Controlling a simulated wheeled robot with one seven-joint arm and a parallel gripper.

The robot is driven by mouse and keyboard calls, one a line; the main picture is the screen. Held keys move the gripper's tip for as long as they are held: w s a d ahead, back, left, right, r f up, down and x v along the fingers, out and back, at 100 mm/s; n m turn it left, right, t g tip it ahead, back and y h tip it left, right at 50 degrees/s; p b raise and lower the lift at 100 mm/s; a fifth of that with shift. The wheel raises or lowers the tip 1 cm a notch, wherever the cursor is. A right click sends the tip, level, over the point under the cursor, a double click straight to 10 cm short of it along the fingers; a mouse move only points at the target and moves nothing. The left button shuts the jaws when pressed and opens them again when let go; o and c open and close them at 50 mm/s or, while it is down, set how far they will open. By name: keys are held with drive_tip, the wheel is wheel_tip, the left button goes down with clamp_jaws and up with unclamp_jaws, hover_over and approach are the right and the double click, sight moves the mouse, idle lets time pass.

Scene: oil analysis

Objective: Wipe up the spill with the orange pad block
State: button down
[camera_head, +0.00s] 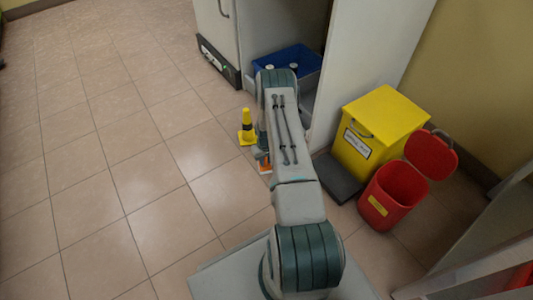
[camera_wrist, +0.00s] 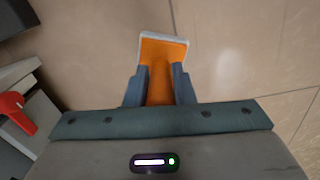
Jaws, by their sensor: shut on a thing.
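The orange pad block (camera_wrist: 162,50) is in the wrist view, an orange block with a pale rim along its far edge. My gripper (camera_wrist: 160,72) is shut on it, with one grey finger on each side. In the head view a small orange part of the block (camera_head: 265,168) shows low by the floor, mostly hidden behind my arm. Whether the pad touches the floor I cannot tell. No spill shows clearly in either view; a pale bright patch on the tiles right of the pad in the wrist view may be only a reflection.
A yellow and black cone (camera_head: 247,128) stands just left of my arm's end. A blue crate (camera_head: 306,58) is in the open cabinet behind. A yellow bin (camera_head: 378,128) and an open red bin (camera_head: 392,194) stand at right. The tiled floor at left is clear.

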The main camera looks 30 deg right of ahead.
drive_tip(key=shift+r+p, duration=0.85)
drive_tip(key=shift+r, duration=0.9)
